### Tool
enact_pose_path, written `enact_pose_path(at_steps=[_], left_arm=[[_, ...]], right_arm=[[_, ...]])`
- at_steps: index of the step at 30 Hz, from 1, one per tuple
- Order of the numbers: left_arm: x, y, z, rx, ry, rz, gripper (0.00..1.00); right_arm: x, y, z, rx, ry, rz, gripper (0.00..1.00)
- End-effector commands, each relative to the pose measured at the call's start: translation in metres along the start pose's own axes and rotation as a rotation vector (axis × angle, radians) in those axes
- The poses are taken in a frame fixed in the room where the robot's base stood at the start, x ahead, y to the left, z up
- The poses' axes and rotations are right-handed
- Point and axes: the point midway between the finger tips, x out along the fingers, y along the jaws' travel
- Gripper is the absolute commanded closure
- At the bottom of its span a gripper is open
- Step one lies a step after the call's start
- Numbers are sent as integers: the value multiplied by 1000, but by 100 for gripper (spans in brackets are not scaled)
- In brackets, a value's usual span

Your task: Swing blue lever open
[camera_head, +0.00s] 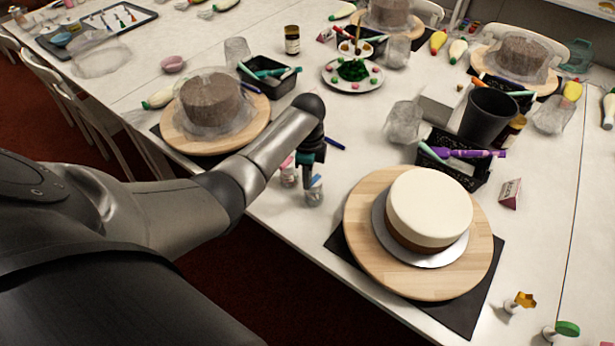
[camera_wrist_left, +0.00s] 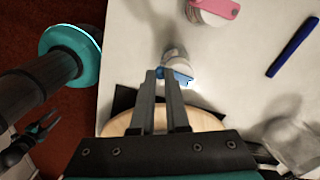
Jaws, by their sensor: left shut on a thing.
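A small clear jar (camera_head: 314,196) with a blue lever (camera_head: 314,181) on its lid stands on the white table near the front edge. In the left wrist view the blue lever (camera_wrist_left: 181,74) lies at the tips of my left gripper (camera_wrist_left: 166,76), and the pale jar (camera_wrist_left: 177,54) shows just beyond them. The fingers are close together, shut on the blue lever; the exact contact is partly hidden. In the head view my left gripper (camera_head: 311,167) points down over the jar. A dark claw-like part of mine shows at the lower left of the wrist view.
A wooden turntable (camera_head: 362,243) with a white-topped cake (camera_head: 430,203) is to the right. Another turntable (camera_head: 177,141) stands left.

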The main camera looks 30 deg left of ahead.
Motion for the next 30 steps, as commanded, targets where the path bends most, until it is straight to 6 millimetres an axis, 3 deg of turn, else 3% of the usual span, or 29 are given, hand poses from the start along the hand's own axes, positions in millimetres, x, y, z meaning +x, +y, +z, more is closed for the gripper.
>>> enact_pose_path(at_steps=[17, 30], left_arm=[[-1, 1, -1, -39, 0, 2, 100], [-3, 6, -16, -355, 4, 4, 100]], right_arm=[[-6, 0, 0, -1, 0, 0, 50], [-36, 0, -3, -1, -1, 0, 50]])
